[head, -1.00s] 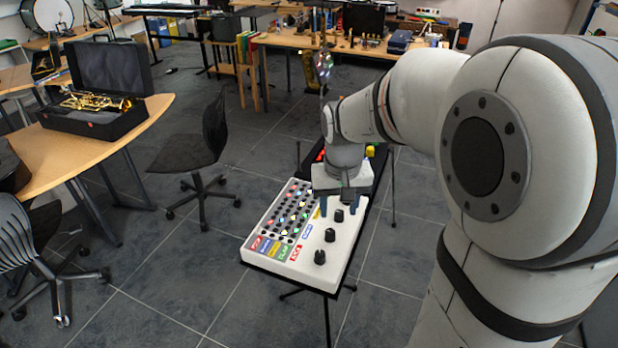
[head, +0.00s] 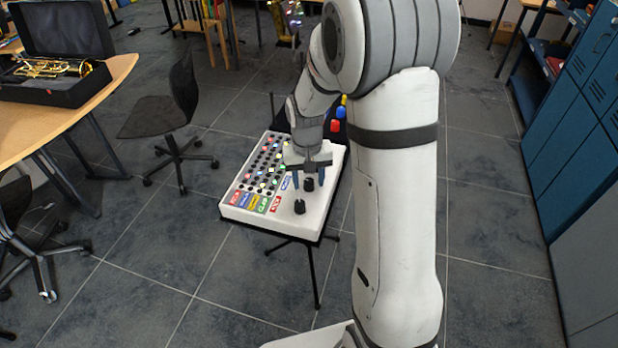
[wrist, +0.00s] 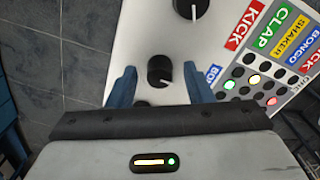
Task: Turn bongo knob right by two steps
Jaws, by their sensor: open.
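The bongo knob (wrist: 160,70) is a black round knob with a pale pointer line, on a white drum machine (head: 318,215). A partly covered blue label (wrist: 213,75) starting "BO" is beside it. My gripper (wrist: 160,76) is open, with one blue finger on each side of this knob in the wrist view. A gap shows between the knob and each finger; whether the tips reach knob height is unclear. In the head view my gripper (head: 308,180) is over the panel at the same knob (head: 308,185).
Another black knob (wrist: 191,8) lies beyond, beside a red KICK label (wrist: 244,24). A third knob (wrist: 144,103) is mostly hidden by my gripper. Lit buttons (wrist: 255,79) fill the panel's other side. An office chair (head: 170,115) stands left; blue cabinets (head: 575,130) stand right.

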